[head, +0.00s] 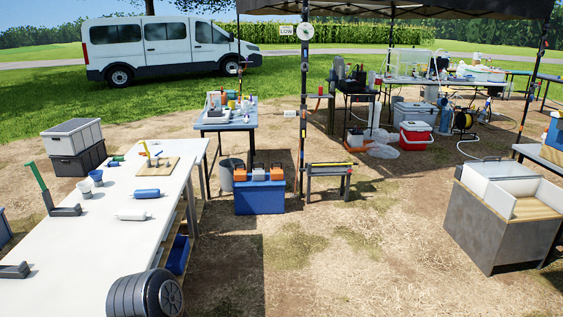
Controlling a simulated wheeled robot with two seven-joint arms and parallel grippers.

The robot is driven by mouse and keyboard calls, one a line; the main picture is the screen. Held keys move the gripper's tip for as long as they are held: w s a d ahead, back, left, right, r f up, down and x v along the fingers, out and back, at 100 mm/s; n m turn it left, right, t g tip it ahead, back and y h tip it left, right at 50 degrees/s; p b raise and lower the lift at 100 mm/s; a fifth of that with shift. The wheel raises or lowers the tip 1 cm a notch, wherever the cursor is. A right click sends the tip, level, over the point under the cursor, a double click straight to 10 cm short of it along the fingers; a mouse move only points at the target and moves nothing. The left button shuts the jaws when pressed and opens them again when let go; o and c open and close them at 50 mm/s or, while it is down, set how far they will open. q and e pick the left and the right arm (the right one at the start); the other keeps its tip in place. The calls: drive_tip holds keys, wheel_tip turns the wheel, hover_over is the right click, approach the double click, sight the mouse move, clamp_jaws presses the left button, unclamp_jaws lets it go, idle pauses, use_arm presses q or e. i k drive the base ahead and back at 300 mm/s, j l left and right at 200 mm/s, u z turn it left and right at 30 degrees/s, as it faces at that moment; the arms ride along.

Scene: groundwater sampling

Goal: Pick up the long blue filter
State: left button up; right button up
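A blue cylinder (147,194), which looks like the long blue filter, lies on its side on the long white table (60,245) at the left. A white cylinder (132,215) lies nearby, closer to me, with clear tabletop between them. Neither of my grippers shows in the head view, so nothing is seen touching the blue cylinder.
Bare ground (340,260) lies open right of the table.

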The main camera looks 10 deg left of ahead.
sight(153, 192)
drive_tip(key=i+j+u, duration=0.15)
drive_tip(key=i+u, duration=0.2)
drive_tip(key=i, duration=0.7)
drive_tip(key=i+l+u, duration=0.1)
drive_tip(key=i+u, duration=0.2)
drive_tip(key=i, duration=0.75)
drive_tip(key=i+u, duration=0.25)
drive_tip(key=i, duration=0.4)
drive_tip(key=i+l+u, duration=0.25)
drive_tip(key=i, duration=0.35)
